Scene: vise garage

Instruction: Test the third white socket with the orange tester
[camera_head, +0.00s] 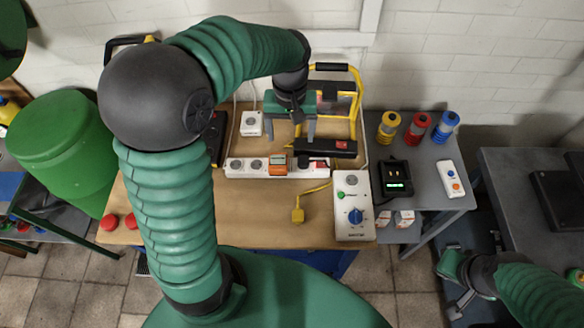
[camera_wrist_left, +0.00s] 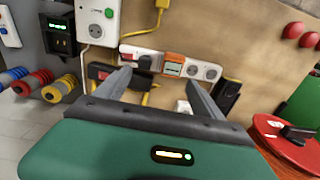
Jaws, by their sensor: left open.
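The white power strip (camera_head: 248,173) lies across the bench with its sockets facing up. The orange tester (camera_head: 278,166) sits on it at the third position from the left, beside two bare sockets and left of a black plug. In the left wrist view the orange tester (camera_wrist_left: 174,65) shows beyond my fingers, between the black plug and the bare sockets. I cannot tell how deep it is seated. My left gripper (camera_head: 291,138) is open and empty, above and behind the strip, apart from the tester. My right gripper (camera_head: 457,288) is low at the right, its jaws unclear.
A white box with a blue knob (camera_head: 354,215) and a yellow plug (camera_head: 298,215) lie in front.

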